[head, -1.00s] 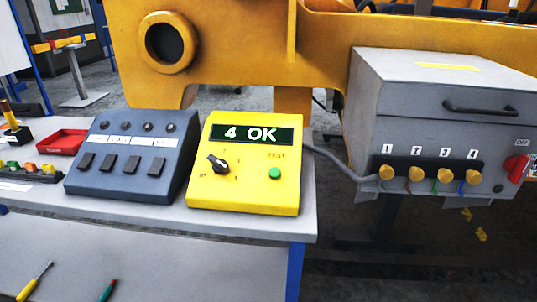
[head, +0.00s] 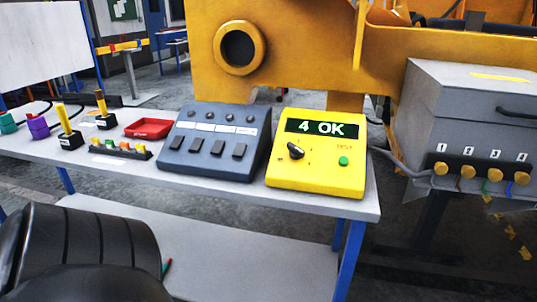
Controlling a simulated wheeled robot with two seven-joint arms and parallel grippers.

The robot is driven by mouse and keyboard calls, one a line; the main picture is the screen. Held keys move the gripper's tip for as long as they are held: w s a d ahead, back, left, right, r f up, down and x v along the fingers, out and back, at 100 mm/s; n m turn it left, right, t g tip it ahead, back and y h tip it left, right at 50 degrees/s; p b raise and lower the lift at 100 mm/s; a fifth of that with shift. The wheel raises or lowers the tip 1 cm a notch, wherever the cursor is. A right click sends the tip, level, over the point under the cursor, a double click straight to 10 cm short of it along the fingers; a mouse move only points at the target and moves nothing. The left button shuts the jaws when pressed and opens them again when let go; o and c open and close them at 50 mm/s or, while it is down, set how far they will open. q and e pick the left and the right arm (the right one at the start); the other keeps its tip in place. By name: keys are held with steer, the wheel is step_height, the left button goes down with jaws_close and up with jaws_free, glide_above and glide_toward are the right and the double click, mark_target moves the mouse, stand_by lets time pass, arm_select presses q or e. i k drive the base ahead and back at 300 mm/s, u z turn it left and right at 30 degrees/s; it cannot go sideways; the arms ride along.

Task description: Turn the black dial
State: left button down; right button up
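The black dial (head: 296,151) is a small knob on the left part of the yellow tester box (head: 315,184). The box sits near the right end of the grey table, and its screen (head: 321,127) reads "4 OK". A green button (head: 343,160) is to the right of the dial. A black part of my own arm fills the lower left corner of the head view, well away from the box. No gripper fingers show in the head view.
A dark blue switch panel (head: 213,143) stands close left of the tester. A red tray (head: 149,128) and several coloured items lie further left. A grey cable runs from the tester to the grey cabinet (head: 470,110) at right.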

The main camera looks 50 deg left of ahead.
mark_target(296, 153)
steer(key=z, duration=0.05)
steer(key=k, duration=0.4)
steer(key=u, duration=1.25)
